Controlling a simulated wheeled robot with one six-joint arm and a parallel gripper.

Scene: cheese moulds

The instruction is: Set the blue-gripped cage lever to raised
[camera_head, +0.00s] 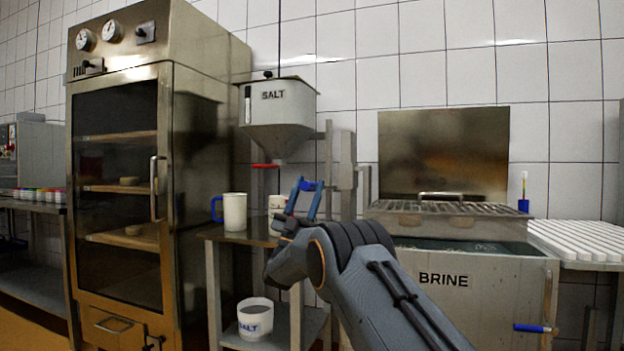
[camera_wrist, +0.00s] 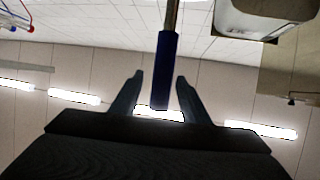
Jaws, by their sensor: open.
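In the wrist view, a blue grip (camera_wrist: 165,70) on a metal rod reaches in from the top, its free end between my open fingers, with a gap visible on either side. My gripper (camera_wrist: 160,80) does not clasp it. In the head view my gripper (camera_head: 305,190) points up in front of the upright post beside the brine tank (camera_head: 430,297), and a blue piece (camera_head: 309,186) shows between its fingers. The rod's far end is hidden or too small to tell. Another blue-gripped handle (camera_head: 531,328) sticks out at the tank's lower right front.
A salt hopper (camera_head: 278,108) hangs behind my gripper. A white mug (camera_head: 235,211) stands on the small table to the left, and a salt bucket (camera_head: 255,318) is on its lower shelf. A tall steel cabinet (camera_head: 205,130) stands further left. A slatted rack (camera_head: 450,208) lies over the tank.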

